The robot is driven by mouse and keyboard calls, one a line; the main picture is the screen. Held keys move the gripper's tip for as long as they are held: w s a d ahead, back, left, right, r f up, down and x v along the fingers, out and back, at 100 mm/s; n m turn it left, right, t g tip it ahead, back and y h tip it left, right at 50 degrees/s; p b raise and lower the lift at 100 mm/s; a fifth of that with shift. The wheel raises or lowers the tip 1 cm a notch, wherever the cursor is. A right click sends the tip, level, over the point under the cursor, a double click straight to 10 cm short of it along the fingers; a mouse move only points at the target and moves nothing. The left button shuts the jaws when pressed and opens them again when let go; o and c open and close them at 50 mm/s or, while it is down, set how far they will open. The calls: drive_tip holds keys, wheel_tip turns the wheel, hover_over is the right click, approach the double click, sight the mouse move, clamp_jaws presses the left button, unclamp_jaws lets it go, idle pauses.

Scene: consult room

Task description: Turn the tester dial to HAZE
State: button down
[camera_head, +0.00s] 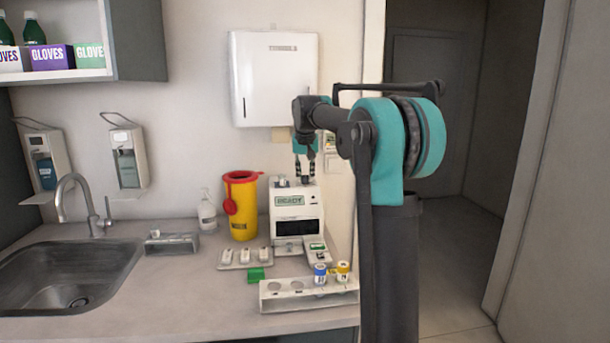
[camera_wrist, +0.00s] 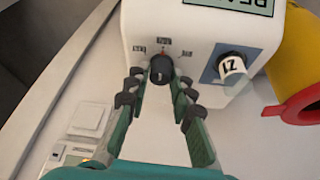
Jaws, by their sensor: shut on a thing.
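The tester (camera_head: 297,212) is a white box on the counter with a green READY display (camera_head: 290,201). Its dial is a small black knob (camera_wrist: 161,68) on the tester's top face in the wrist view. Small labels sit left of, above and right of the knob, too blurred to read surely; a small orange-red mark shows at its upper edge.
A yellow bin with red lid (camera_head: 241,208) stands beside the tester. A white rack (camera_head: 283,301) with two capped vials is in front. The sink (camera_head: 70,275) is left.

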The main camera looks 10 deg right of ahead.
idle(0.3)
drive_tip(key=c, duration=1.3)
unclamp_jaws()
drive_tip(key=v, duration=1.2)
